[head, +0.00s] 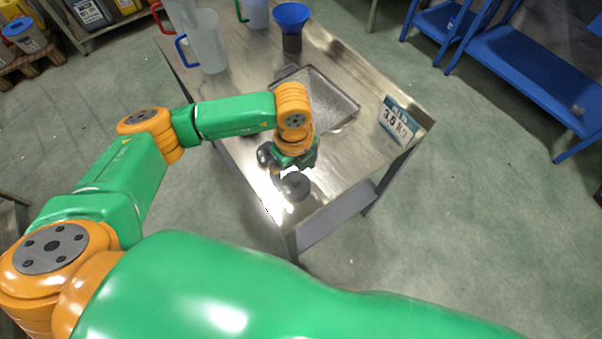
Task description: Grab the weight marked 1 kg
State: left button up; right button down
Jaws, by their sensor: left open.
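A dark grey round weight (296,187) stands near the front edge of the metal table (345,165). Any marking on it is too small to read. My left gripper (284,172) is just above and behind this weight, pointing down, and is open. Its fingertips are small and partly lost in glare, so I cannot tell whether they touch the weight. A dark shape (265,155) shows at the left side of the gripper; I cannot tell what it is. My right gripper is not in view.
A metal tray (335,105) lies behind the gripper. A card reading 3.5 kg (397,120) stands at the right edge. A blue funnel (291,18) and jugs, one with a blue handle (205,42), stand at the back. Blue benches (530,70) are at right.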

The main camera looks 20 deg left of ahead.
aim_at(294, 184)
pick_arm(q)
jog(key=f, duration=0.4)
jog(key=shift+s+f+p, duration=0.25)
jog(key=shift+s+p, duration=0.1)
jog(key=shift+w+f, duration=0.2)
jog(key=shift+f, duration=0.05)
grip_shut()
